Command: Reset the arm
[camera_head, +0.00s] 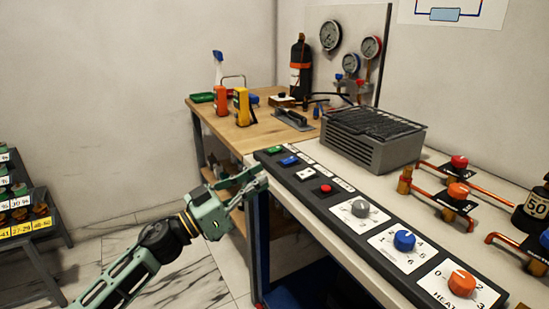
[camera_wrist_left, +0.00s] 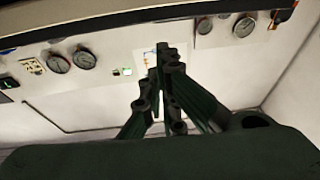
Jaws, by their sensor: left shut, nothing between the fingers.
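My left arm comes in from the lower left in the head view. Its green gripper (camera_head: 258,182) is shut and empty, beside the left edge of the black control panel (camera_head: 335,215). I cannot tell whether its tips touch the panel edge. In the left wrist view the closed fingers (camera_wrist_left: 165,58) meet with nothing between them. The panel carries a green button, a blue switch, a red button (camera_head: 326,188), a grey knob (camera_head: 360,208), a blue knob (camera_head: 404,240) and an orange knob (camera_head: 461,282). My right gripper is not in view.
A grey finned box (camera_head: 372,145) stands behind the panel. Copper pipes with red and orange valves (camera_head: 458,191) lie at the right. A wooden bench (camera_head: 240,130) with tools stands behind. A shelf of bins (camera_head: 35,240) is at far left. The floor between is clear.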

